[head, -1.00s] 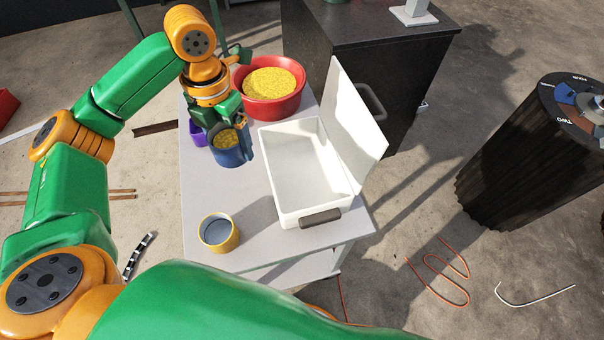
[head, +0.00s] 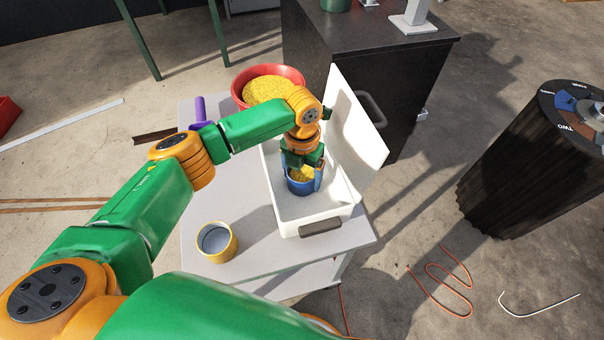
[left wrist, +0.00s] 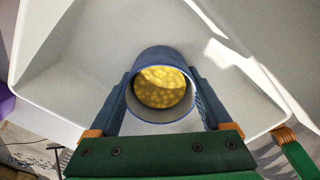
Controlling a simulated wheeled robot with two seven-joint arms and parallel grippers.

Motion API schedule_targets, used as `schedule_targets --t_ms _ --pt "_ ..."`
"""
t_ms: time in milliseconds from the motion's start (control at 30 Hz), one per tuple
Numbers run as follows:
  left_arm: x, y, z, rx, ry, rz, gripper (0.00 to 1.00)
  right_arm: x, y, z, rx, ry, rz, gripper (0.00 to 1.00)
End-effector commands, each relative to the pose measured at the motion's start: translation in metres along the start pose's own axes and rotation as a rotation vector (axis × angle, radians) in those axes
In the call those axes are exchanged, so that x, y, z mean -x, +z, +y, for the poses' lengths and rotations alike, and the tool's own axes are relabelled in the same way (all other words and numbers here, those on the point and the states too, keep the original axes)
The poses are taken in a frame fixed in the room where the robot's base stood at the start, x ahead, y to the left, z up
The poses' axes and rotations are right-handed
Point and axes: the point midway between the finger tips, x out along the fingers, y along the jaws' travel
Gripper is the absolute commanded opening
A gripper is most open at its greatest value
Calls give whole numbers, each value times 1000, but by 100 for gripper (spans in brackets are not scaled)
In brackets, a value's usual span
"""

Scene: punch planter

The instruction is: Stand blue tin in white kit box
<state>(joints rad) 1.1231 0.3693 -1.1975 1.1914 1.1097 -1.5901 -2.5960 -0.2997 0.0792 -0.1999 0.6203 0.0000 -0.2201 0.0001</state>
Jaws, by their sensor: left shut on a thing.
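The blue tin (head: 300,186) is upright and holds yellow grains. My left gripper (head: 303,174) is shut on it, with a finger on each side, over the inside of the white kit box (head: 334,213). In the left wrist view the tin (left wrist: 160,62) sits between my fingers, its open mouth facing the camera, with the box (left wrist: 70,60) walls around it. The box lid stands open on the right. I cannot tell whether the tin's base touches the box floor. My right gripper is not in view.
A yellow tin (head: 217,242) stands on the white table (head: 200,185) left of the box. A red bowl (head: 298,76) of yellow grains is behind, and a purple object (head: 199,109) at the far left table edge. A black cabinet (head: 405,70) stands beyond the lid.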

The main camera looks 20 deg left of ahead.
Motion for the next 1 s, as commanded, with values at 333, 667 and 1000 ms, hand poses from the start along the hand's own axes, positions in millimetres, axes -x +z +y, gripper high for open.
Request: schedule_targets --t_ms 333,667,1000 --pt "-2 0 0 0 0 0 100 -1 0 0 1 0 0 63" --pt "14 1 0 0 -1 -3 100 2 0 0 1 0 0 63" --pt "104 1 0 1 0 -3 100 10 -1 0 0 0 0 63"
